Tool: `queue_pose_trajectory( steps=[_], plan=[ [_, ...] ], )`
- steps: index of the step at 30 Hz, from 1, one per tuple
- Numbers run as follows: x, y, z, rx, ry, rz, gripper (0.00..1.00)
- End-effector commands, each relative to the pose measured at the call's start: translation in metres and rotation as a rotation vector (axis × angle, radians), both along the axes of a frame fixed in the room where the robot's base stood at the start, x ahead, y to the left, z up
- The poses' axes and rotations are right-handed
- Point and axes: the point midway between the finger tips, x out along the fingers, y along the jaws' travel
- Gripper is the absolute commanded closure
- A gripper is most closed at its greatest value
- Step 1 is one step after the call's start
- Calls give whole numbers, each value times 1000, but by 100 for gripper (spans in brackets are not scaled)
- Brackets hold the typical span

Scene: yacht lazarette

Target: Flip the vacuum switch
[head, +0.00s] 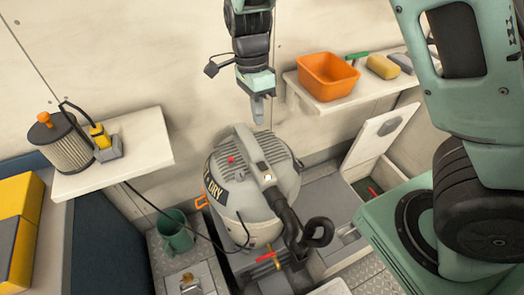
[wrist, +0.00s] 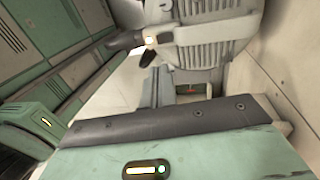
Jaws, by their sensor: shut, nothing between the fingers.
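The vacuum (head: 228,172) is a grey drum with a ribbed top, a dark "DRY" label and a dark hose at its front. It stands upright on the floor in the head view. A small red knob (head: 231,159) and a small pale, bright part (head: 267,178) sit on its top; I cannot tell for sure which is the switch. My gripper (head: 258,118) is shut and empty, pointing down above the back of the vacuum, apart from it. The wrist view shows the vacuum's ribbed body (wrist: 205,38) at the top and a bright white spot (wrist: 150,41).
A left shelf (head: 140,150) holds a filter cartridge (head: 62,145) and a yellow-black device (head: 102,140). A right shelf holds an orange bin (head: 327,78) and a yellow sponge (head: 383,67). A green bucket (head: 175,228) and an open-lidded locker (head: 383,130) flank the vacuum. A cable runs beside it.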

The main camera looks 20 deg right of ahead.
Motion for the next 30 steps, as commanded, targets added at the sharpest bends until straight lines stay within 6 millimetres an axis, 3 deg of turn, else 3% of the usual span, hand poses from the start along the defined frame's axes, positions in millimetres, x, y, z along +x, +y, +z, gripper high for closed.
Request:
queue_pose_trajectory(
  steps=[5,21,30],
  plan=[
    [-4,-1,-17,-1,5,-1,100],
    [-25,-1,-116,0,4,-1,100],
    [-28,0,-136,2,0,0,100]
  ],
)
